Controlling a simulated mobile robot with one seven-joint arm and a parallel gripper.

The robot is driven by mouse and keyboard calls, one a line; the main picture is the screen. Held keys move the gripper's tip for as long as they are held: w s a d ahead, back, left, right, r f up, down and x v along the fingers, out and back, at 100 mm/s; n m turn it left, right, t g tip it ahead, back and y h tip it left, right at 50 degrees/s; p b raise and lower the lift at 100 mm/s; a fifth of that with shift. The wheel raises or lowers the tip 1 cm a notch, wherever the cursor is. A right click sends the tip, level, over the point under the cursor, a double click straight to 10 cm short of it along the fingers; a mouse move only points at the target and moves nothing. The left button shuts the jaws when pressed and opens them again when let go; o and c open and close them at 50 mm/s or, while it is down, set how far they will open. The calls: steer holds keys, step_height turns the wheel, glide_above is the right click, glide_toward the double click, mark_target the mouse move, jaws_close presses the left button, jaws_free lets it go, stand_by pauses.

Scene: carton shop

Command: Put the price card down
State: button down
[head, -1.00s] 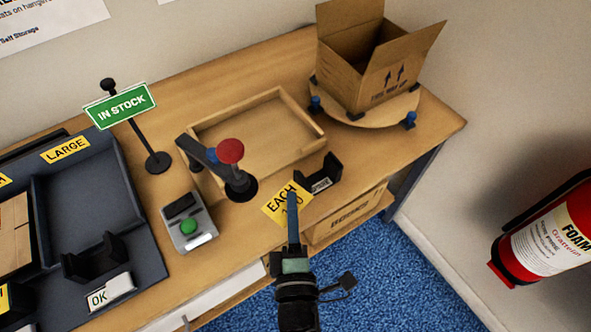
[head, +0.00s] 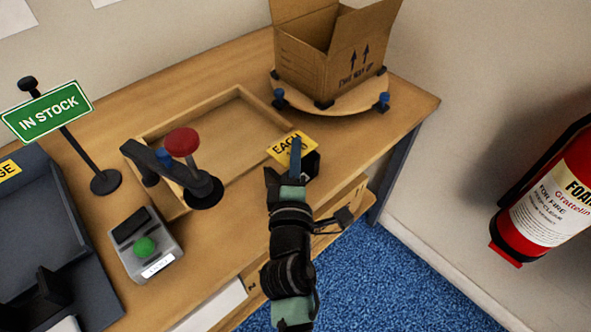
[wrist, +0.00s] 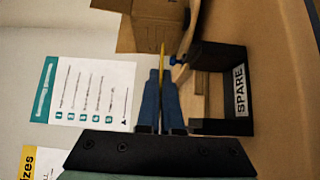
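The price card (head: 282,149) is yellow with "EACH" on it. My gripper (head: 295,153) is shut on it. In the wrist view the card (wrist: 162,58) shows edge-on as a thin yellow strip between the blue fingers (wrist: 161,88). The black holder labelled SPARE (wrist: 225,128) is just right of the fingers there. In the head view that holder (head: 312,166) is partly hidden behind the card and my gripper. The card appears held above the bench; I cannot tell whether it touches the holder.
A shallow wooden tray (head: 237,96) lies behind the card. A red-knobbed lever (head: 182,142) and a green-button box (head: 146,247) stand left. An open carton (head: 325,65) sits on a round turntable (head: 350,95) at the back. An IN STOCK sign (head: 47,111) stands far left.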

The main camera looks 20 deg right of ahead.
steer(key=shift+f+b, duration=1.1)
steer(key=shift+f, duration=0.7)
steer(key=shift+f+b, duration=0.35)
steer(key=c, duration=1.1)
jaws_free()
steer(key=shift+r+p, duration=0.5)
steer(key=shift+b+v, duration=1.05)
steer(key=shift+v, duration=5)
